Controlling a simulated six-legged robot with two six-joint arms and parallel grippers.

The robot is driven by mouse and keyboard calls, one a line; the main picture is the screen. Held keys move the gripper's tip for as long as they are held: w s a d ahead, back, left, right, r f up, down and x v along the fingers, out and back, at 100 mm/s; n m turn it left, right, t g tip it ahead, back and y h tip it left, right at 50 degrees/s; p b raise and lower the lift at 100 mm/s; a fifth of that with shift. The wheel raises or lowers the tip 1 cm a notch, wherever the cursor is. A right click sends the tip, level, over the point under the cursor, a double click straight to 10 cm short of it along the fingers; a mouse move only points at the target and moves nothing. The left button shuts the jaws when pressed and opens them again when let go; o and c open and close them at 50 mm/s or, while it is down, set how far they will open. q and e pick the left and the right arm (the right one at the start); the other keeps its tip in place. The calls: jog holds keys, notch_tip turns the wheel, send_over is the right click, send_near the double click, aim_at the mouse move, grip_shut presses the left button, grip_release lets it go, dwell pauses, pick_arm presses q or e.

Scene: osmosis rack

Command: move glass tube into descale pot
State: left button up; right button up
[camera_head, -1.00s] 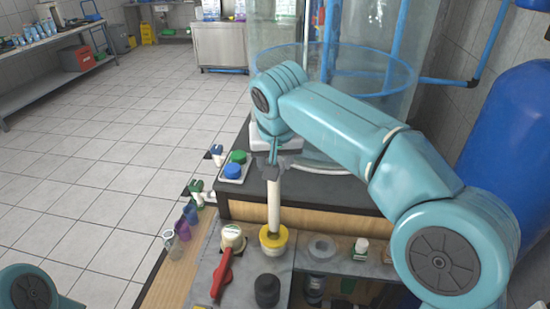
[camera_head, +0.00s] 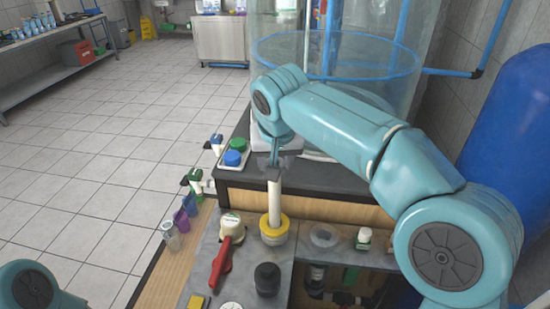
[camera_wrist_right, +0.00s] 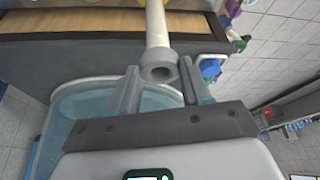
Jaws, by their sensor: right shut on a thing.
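A pale, hollow tube (camera_head: 274,203) stands nearly upright below my right gripper (camera_head: 275,172). My right gripper is shut on the tube's upper end. The tube also shows in the right wrist view (camera_wrist_right: 157,35), with its open end between the two fingers (camera_wrist_right: 160,88). The tube's lower end is at the centre of a yellow-rimmed pot (camera_head: 274,235) on the grey worktop. I cannot tell how deep it sits there. My left gripper is out of view; only part of my left arm shows at the lower left.
A red-handled valve (camera_head: 221,262) and a black knob (camera_head: 267,278) stand close to the pot. A clear round dish (camera_head: 323,237) and a small white bottle (camera_head: 364,238) are to its right. A raised dark ledge (camera_head: 325,178) lies behind.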

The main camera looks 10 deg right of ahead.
jog(key=b, duration=0.6)
send_over(275, 214)
jog(key=shift+w+f, duration=0.15)
jog(key=shift+f, duration=3.75)
jog(key=shift+f+b, duration=3.2)
jog(key=shift+f, duration=0.65)
jog(key=shift+f, duration=0.15)
jog(key=shift+f+b, duration=1.15)
jog(key=shift+f, duration=0.15)
jog(key=o, duration=1.3)
jog(key=shift+r, duration=0.1)
jog(key=shift+r, duration=0.1)
